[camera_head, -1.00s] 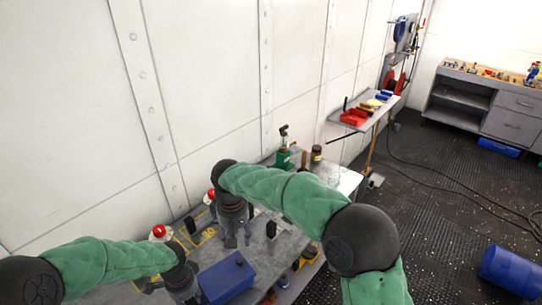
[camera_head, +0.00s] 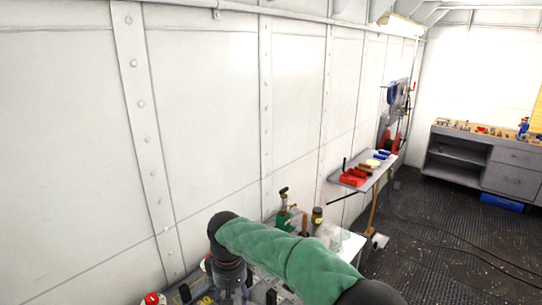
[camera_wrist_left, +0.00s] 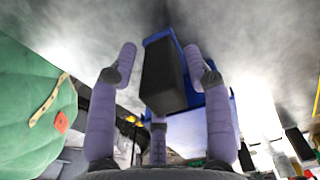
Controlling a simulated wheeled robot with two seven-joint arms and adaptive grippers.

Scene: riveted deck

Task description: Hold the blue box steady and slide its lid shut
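In the left wrist view the blue box (camera_wrist_left: 158,38) is close in front of my left gripper (camera_wrist_left: 160,72). A dark grey block in front of the blue surface stands between the fingers; whether it is part of the box or lid I cannot tell. My left fingers are spread, with a visible gap beside the block. The lid cannot be told apart here. In the head view the box and my left gripper are out of frame. My right gripper (camera_head: 236,292) points down at the bottom edge, its fingertips cut off.
Behind my right arm, a green bottle-like tool (camera_head: 284,213) and a dark jar (camera_head: 317,216) stand on the bench. A red-topped item (camera_head: 152,299) is at the bottom left. A shelf with red and blue tools (camera_head: 362,174) is farther right. The riveted wall (camera_head: 210,120) bounds the bench.

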